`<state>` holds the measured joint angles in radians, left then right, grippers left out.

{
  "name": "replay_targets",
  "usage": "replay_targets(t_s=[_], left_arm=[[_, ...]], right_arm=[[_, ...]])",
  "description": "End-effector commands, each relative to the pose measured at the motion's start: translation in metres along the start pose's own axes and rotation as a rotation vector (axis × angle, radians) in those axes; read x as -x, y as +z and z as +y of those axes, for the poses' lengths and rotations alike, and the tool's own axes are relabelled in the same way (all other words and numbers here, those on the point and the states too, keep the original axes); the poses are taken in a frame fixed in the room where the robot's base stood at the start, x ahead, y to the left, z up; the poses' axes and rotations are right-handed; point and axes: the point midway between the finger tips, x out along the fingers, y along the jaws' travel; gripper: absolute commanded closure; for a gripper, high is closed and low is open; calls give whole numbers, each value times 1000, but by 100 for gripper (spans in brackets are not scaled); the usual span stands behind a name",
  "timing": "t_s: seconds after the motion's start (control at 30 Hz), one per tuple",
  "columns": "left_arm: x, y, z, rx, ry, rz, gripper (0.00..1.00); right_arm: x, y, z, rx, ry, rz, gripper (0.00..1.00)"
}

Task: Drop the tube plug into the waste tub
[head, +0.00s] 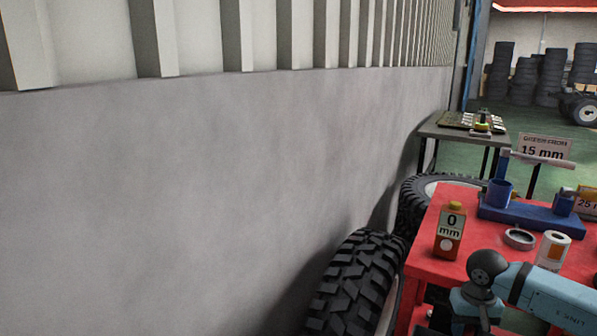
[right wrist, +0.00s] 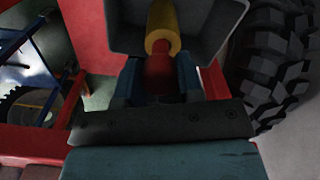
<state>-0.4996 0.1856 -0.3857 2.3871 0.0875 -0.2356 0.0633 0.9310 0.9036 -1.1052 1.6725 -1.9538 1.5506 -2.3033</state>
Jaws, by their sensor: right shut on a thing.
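In the right wrist view my right gripper (right wrist: 159,82) is shut on the tube plug (right wrist: 162,38), a yellow cylinder with a red section between the two blue fingers. The plug's yellow end points away from the gripper, over a dark grey open tub (right wrist: 205,22), which looks like the waste tub. How high the plug is above the tub floor I cannot tell. In the head view only my light blue right arm shows, at the lower right; its gripper and the tub are not seen there. My left gripper is in neither view.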

Motion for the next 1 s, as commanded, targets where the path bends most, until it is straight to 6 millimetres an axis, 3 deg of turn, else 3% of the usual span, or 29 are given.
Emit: replay_targets(t_s=[0.33,0.37,0.47,0.77,0.87,1.0], left_arm=[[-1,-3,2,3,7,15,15],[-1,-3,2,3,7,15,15],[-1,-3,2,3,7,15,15],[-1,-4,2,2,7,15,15],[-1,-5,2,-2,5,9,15],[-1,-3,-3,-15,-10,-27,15]], right_arm=[[-3,0,0,0,-1,1,88],[-3,0,0,0,-1,1,59],[-3,0,0,0,-1,1,36],[-1,0,0,0,-1,1,36],[8,-1,0,0,-1,3,36],[34,-1,0,0,-1,4,36]])
